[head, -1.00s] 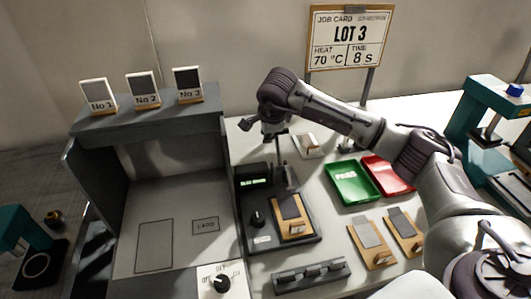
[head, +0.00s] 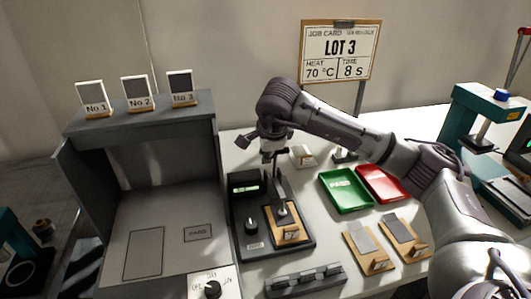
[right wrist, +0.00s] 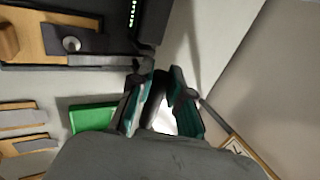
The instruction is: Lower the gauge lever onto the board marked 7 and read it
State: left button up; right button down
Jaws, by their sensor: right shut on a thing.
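The gauge (head: 300,245) is a dark base with a small green-lit display (head: 245,189); its digits are too small to read. A wooden board (head: 291,234) with a grey sheet lies on it; its number is not legible. The gauge lever's round silver foot (head: 282,211) appears to rest on the sheet, and it also shows in the right wrist view (right wrist: 71,44). My right gripper (head: 273,158) is above the back of the gauge. In the right wrist view its fingers (right wrist: 161,100) are shut on the dark lever handle, mostly hidden between them. My left gripper is out of view.
A green tray (head: 345,207) and a red tray (head: 400,192) lie right of the gauge. Two more boards (head: 377,266) (head: 421,254) lie in front of them. A dark slotted rack (head: 305,292) is at the front. A grey booth (head: 85,190) stands left.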

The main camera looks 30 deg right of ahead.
jog(key=shift+s+f, duration=0.2)
jog(key=shift+f, duration=0.25)
jog(key=c, duration=1.1)
grip_release()
jog(key=shift+w+r, duration=0.1)
jog(key=shift+r, duration=0.05)
jog(key=shift+r, duration=0.25)
jog(key=v, duration=1.1)
jog(key=shift+s+r, duration=0.2)
jog(key=shift+s, duration=0.05)
